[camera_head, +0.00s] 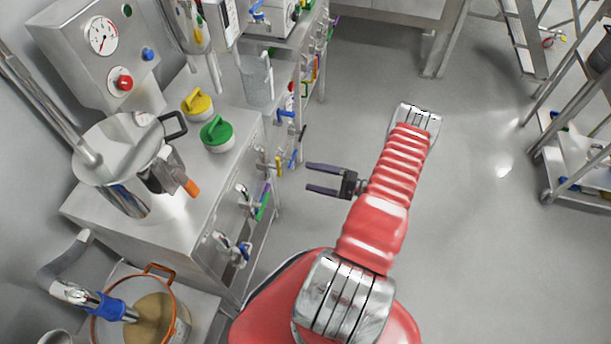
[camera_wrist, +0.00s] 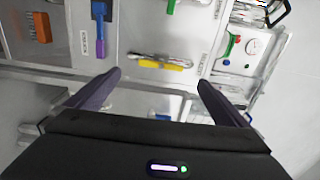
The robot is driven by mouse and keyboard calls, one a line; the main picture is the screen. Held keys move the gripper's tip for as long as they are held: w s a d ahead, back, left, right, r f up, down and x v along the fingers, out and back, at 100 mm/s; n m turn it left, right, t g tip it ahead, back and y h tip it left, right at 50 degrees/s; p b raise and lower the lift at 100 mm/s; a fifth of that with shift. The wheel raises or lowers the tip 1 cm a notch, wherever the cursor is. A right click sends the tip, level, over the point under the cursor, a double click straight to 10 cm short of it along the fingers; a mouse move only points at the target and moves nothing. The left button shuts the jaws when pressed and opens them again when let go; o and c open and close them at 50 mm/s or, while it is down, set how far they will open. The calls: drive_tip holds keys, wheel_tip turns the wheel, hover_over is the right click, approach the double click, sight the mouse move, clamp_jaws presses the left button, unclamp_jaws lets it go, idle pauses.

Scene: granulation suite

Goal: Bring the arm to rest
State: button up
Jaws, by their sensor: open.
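My gripper (camera_head: 328,180) is open and empty in the head view. It hangs in free air over the floor, to the right of the steel bench front, with its two dark fingers pointing left at the tools hung there. My red arm reaches up from the bottom of the picture and bends at its silver joint. In the wrist view my gripper (camera_wrist: 152,92) shows both fingers wide apart with nothing between them. A yellow-handled tool (camera_wrist: 160,63) hangs beyond the fingers, apart from them.
The steel bench (camera_head: 228,172) at left carries a yellow-lidded jar (camera_head: 197,105), a green-lidded jar (camera_head: 217,135), a steel vessel (camera_head: 124,160) and a gauge panel (camera_head: 100,58). A pan with an orange rim (camera_head: 160,268) stands at lower left. Ladder-like racks stand at right. The grey floor (camera_head: 490,235) right of my arm is clear.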

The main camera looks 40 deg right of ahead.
drive_tip(key=shift+s, duration=0.1)
idle(0.7)
drive_tip(key=s+a+f+m+g+y, duration=0.2)
drive_tip(key=s+a+f+m+g, duration=0.15)
drive_tip(key=a, duration=0.25)
drive_tip(key=s+a+r+n+g+y, duration=0.1)
drive_tip(key=s+a+r+g, duration=0.25)
drive_tip(key=r+g, duration=0.3)
drive_tip(key=a+r+n+g+h, duration=0.3)
drive_tip(key=a+r+h, duration=0.15)
drive_tip(key=r, duration=0.85)
drive_tip(key=a+r+n+g+h, duration=0.3)
drive_tip(key=r+n+h, duration=0.15)
drive_tip(key=r, duration=0.75)
drive_tip(key=s+a+r+n+t+h, duration=0.2)
drive_tip(key=a+r+n+t, duration=0.4)
drive_tip(key=a+r, duration=0.9)
wheel_tip(320, 180, up, 4)
drive_tip(key=shift+s+a+r+n+h, duration=0.2)
drive_tip(key=shift+a+n+h, duration=0.15)
drive_tip(key=shift+h, duration=0.25)
